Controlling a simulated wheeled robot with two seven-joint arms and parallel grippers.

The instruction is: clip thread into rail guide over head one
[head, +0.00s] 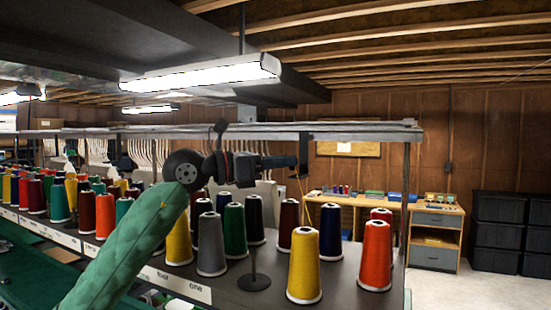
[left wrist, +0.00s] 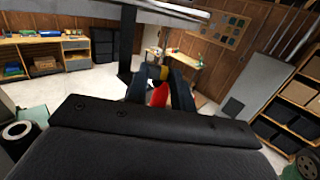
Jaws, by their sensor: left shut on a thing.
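My left gripper (head: 299,162) reaches in from the left above the front cones, just under the long rail (head: 270,132). It is shut on the thin yellow thread (head: 301,188), which runs down toward the yellow cone (head: 304,265). A dark guide piece (head: 304,150) hangs from the rail at the fingertips; whether they touch it cannot be told. In the left wrist view, the fingers (left wrist: 157,74) meet around a small yellow spot, with the dark hanging piece (left wrist: 127,62) just left of them. My right gripper is not in view.
Cones of several colours crowd the labelled shelf (head: 197,290), with a red cone (head: 375,255) at its right end. A workbench (head: 435,225) and black bins (head: 497,232) stand behind, beyond open floor.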

